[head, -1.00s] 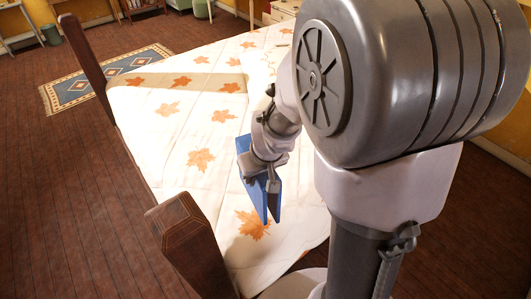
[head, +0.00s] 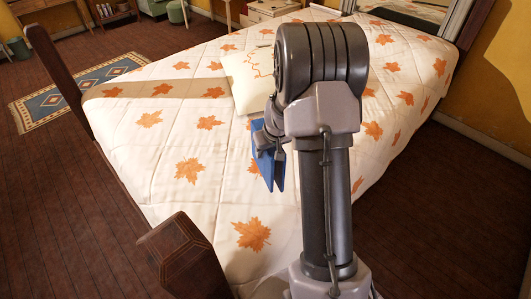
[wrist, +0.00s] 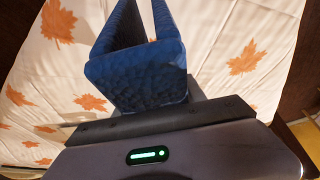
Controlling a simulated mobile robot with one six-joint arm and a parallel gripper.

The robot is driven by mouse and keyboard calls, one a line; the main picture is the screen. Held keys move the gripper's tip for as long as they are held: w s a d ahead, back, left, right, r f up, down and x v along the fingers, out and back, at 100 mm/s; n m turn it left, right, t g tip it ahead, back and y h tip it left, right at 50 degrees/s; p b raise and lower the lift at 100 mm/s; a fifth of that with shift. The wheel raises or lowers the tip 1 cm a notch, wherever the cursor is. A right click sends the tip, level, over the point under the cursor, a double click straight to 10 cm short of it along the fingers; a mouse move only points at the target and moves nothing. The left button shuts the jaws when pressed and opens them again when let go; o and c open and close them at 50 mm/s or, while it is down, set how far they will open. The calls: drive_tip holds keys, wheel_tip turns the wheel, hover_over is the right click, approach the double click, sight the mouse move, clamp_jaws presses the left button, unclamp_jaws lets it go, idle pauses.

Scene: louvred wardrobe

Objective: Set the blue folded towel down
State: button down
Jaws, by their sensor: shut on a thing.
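The blue folded towel (head: 264,155) is in my gripper (head: 276,152), over the bed with the maple-leaf cover (head: 190,130). In the wrist view the towel (wrist: 138,75) stands out from the jaws, folded into two leaves with a gap between them. My gripper (wrist: 150,108) is shut on it; the fingertips are partly hidden by the towel. In the head view my arm hides part of the bed behind it. I cannot tell how high the towel is above the cover.
A pillow (head: 250,78) lies on the bed beyond my gripper. Wooden bedposts (head: 178,258) stand at the near end and left. A patterned rug (head: 75,92) lies on the floor at left. The cover left of the towel is clear.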

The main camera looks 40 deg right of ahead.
drive_tip(key=shift+s+a+b+x, duration=0.1)
drive_tip(key=shift+b+x, duration=0.55)
drive_tip(key=shift+x, duration=0.35)
drive_tip(key=shift+s+a+b+x, duration=0.15)
drive_tip(key=shift+b+x, duration=0.45)
drive_tip(key=shift+x, duration=0.4)
drive_tip(key=shift+f, duration=0.2)
drive_tip(key=c, duration=0.7)
unclamp_jaws()
drive_tip(key=shift+r, duration=0.1)
